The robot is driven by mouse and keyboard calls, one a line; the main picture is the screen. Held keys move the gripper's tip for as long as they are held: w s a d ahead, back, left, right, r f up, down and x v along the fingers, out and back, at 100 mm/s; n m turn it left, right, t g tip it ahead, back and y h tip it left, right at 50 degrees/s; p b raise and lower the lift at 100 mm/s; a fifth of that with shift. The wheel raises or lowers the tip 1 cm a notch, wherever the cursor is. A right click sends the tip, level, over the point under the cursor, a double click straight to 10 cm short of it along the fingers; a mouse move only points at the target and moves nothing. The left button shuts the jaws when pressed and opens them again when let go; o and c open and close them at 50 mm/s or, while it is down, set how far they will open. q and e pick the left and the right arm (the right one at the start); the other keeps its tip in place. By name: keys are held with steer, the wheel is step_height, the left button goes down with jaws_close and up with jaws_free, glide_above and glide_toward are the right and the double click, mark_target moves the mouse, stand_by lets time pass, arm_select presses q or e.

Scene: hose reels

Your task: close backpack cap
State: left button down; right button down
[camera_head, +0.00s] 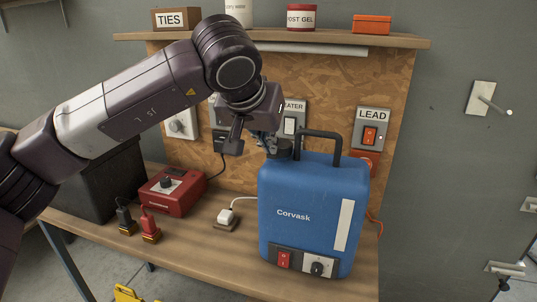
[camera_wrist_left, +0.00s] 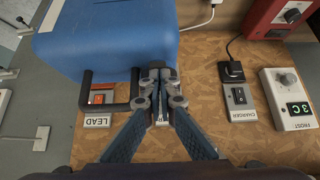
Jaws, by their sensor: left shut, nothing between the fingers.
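The blue backpack (camera_head: 300,205), marked Corvask, stands upright on the bench, with a black handle (camera_head: 320,134) on top. It also shows at the top left of the left wrist view (camera_wrist_left: 105,40), with its handle (camera_wrist_left: 85,92). A dark grey part, seemingly the cap (camera_head: 283,154), sits on its top left of the handle, partly hidden by my gripper. My left gripper (camera_head: 270,143) is shut and empty beside this part; in the left wrist view its fingertips (camera_wrist_left: 160,78) meet at the backpack's edge. I cannot tell whether they touch the cap. My right gripper is out of view.
A red box with a knob (camera_head: 174,192), red and black plugs (camera_head: 150,228) and a white plug (camera_head: 226,215) are left of the backpack. A board with switches, including LEAD (camera_head: 372,132), stands behind. A shelf (camera_head: 300,37) overhangs the bench (camera_head: 215,245).

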arm_select(q)
steer(key=shift+s+a+f, duration=0.1)
steer(key=shift+s+f, duration=0.1)
steer(key=shift+f, duration=0.25)
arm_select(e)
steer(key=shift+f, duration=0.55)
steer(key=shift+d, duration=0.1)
arm_select(q)
steer(key=shift+r, duration=0.1)
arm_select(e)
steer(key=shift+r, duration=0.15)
